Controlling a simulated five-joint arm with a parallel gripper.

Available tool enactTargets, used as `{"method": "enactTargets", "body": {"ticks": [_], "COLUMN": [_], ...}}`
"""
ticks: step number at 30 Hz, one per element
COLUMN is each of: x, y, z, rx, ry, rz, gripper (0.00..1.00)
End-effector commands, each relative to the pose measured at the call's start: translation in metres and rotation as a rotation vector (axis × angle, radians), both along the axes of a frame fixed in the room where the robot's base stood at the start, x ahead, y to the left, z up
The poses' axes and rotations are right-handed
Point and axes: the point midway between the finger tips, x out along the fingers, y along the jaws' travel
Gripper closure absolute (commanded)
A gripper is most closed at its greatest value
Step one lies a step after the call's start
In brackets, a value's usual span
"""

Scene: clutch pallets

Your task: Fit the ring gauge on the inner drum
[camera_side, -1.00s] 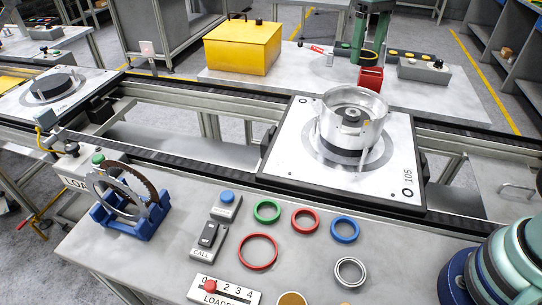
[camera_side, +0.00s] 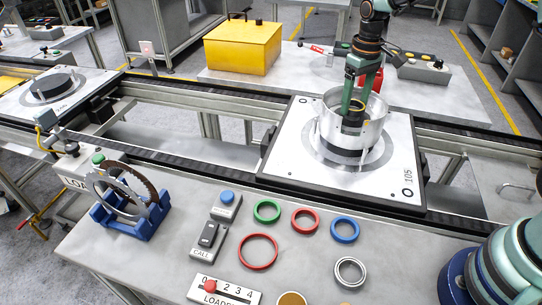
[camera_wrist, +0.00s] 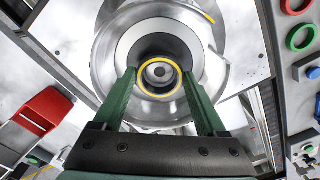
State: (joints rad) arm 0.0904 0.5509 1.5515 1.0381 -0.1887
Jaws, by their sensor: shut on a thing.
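My gripper (camera_side: 358,101) reaches down into the open top of the silver outer drum (camera_side: 376,122) on the pallet. It is shut on the ring gauge, a thin yellow ring (camera_wrist: 159,97), which sits between its two green fingers in the wrist view. The inner drum is the dark and grey hub (camera_wrist: 159,72) in the middle of the outer drum. In the wrist view it shows through the ring, roughly centred. I cannot tell whether the ring is above the hub or around it. In the side view the fingers and drum wall partly hide both.
The pallet (camera_side: 295,165) lies on the conveyor. Red, green, blue and silver rings, a control box and a blue stand (camera_side: 137,222) are on the front table. A yellow box (camera_side: 242,48) and a red bin (camera_wrist: 50,110) are on the back table.

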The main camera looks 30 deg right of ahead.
Motion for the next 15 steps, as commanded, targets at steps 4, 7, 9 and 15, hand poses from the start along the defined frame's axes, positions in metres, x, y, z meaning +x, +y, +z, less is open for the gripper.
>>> {"method": "enactTargets", "body": {"ticks": [4,7,9,15], "x": [0.0002,0.0001,0.0,0.0], "y": [-0.0001,0.0,0.0,0.0], "z": [0.0006,-0.0015,-0.003,-0.0027], "rx": [0.0,0.0,0.0,0.0], "ry": [-0.001,0.0,0.001,0.001], "rz": [0.0,0.0,0.0,0.0], "gripper": [0.92,0.92,0.18,0.0]}}
